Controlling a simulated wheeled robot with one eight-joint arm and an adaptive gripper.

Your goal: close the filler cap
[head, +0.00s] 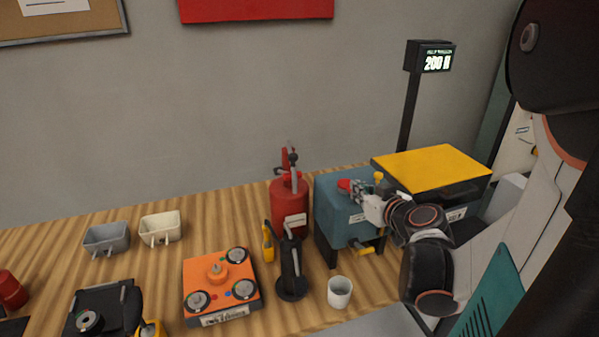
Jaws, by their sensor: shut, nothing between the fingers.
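A blue tank (331,205) stands on the wooden table, with a yellow tap (363,248) low on its front. A small red part (345,184), which looks like the filler cap, shows on the tank's top. A small yellow knob (378,176) is just to its right. My gripper (354,188) is shut and empty over the tank's top, right beside the red part. I cannot tell whether it touches it. The gripper hides part of the tank's top, and whether the cap is open or seated is too small to tell.
A white cup (340,291) stands in front of the tank. A red canister (288,212) and a black stand (291,270) are to its left. A yellow-lidded box (432,167) is close on the right, with a display post (410,110) behind. An orange panel (221,287) lies farther left.

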